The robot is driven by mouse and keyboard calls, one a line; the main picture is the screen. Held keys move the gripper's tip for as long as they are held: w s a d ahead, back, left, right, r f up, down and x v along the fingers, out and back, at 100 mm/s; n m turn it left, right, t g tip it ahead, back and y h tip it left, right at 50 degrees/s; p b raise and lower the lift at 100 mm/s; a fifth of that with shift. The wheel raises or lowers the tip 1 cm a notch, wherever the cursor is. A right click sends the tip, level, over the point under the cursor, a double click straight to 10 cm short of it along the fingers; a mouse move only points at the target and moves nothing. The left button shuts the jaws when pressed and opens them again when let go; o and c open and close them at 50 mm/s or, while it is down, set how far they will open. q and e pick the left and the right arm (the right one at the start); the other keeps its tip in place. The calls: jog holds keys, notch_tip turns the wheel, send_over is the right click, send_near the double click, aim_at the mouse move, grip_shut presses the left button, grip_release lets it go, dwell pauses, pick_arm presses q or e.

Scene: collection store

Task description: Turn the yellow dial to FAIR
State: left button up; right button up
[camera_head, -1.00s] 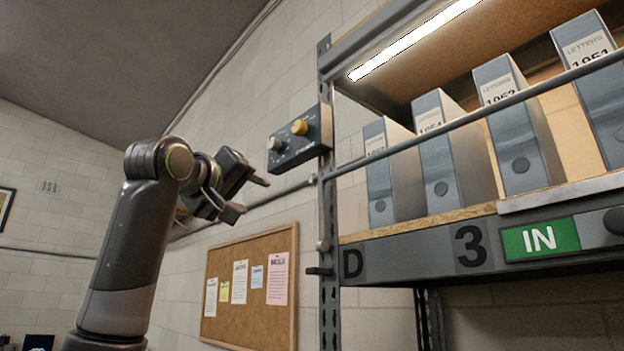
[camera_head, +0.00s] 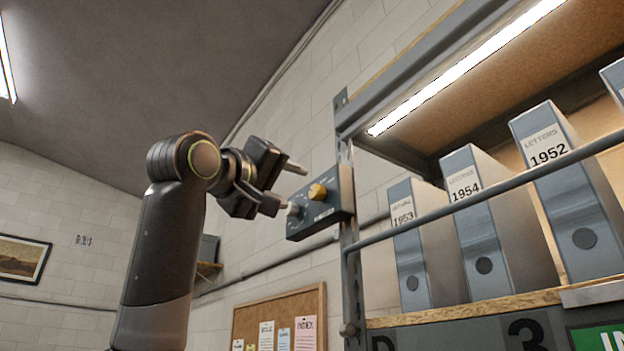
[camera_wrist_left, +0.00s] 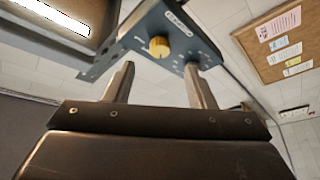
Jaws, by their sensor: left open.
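The yellow dial (camera_head: 317,192) is a round knob on a dark blue-grey control box (camera_head: 335,205) fixed to the shelf's upright post. The lettering around the dial is too small to read. My right gripper is not in view.
A shelf with grey letter files (camera_head: 470,215) stands right of the box, with a rail (camera_head: 480,190) across its front. A bright lamp (camera_head: 465,70) hangs under its top. A cork board (camera_head: 255,318) is on the wall below.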

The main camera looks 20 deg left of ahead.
aim_at(314, 192)
pick_arm(q)
jog(key=p+x, duration=0.4)
jog(key=x, duration=0.3)
jog(key=shift+w+r, duration=0.2)
jog(key=shift+w, duration=0.05)
jog(key=shift+w+d+p, duration=0.2)
jog(key=shift+w+p, duration=0.25)
jog(key=shift+s, duration=0.1)
jog(key=shift+c, duration=0.3)
jog(key=c, duration=0.9)
